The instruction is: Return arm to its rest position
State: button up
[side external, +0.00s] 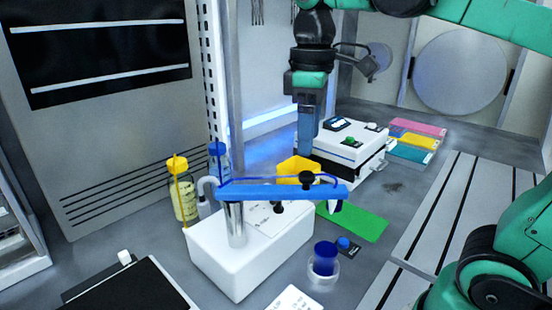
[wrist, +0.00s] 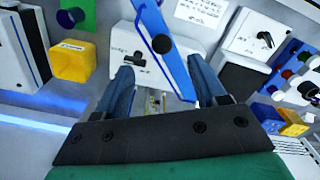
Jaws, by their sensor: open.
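My gripper (side external: 307,148) hangs pointing down from the green and black arm. In the side view it stands at the left edge of a white box device with a green button (side external: 350,142) and behind a yellow container (side external: 297,166). I cannot tell the exact gap to either. In the wrist view my gripper (wrist: 163,82) shows two blue-grey fingers spread wide apart. I see nothing held between them. The fingertips are partly hidden in the side view.
A white stand with a blue horizontal arm (side external: 280,191) is in front. Yellow-capped bottle (side external: 184,195) stands to its left; a dark blue cup (side external: 324,258) is in front. A green mat (side external: 358,224) lies flat. Coloured cards (side external: 412,140) lie behind right.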

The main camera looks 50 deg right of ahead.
aim_at(307, 178)
jog(key=shift+f, duration=0.1)
notch_tip(307, 178, down, 5)
jog(key=shift+f, duration=0.1)
jog(key=shift+s+a+f, duration=0.1)
jog(key=shift+s+f, duration=0.05)
jog(key=shift+s+a+m, duration=0.25)
jog(key=shift+a+m, duration=0.1)
jog(key=shift+m, duration=0.25)
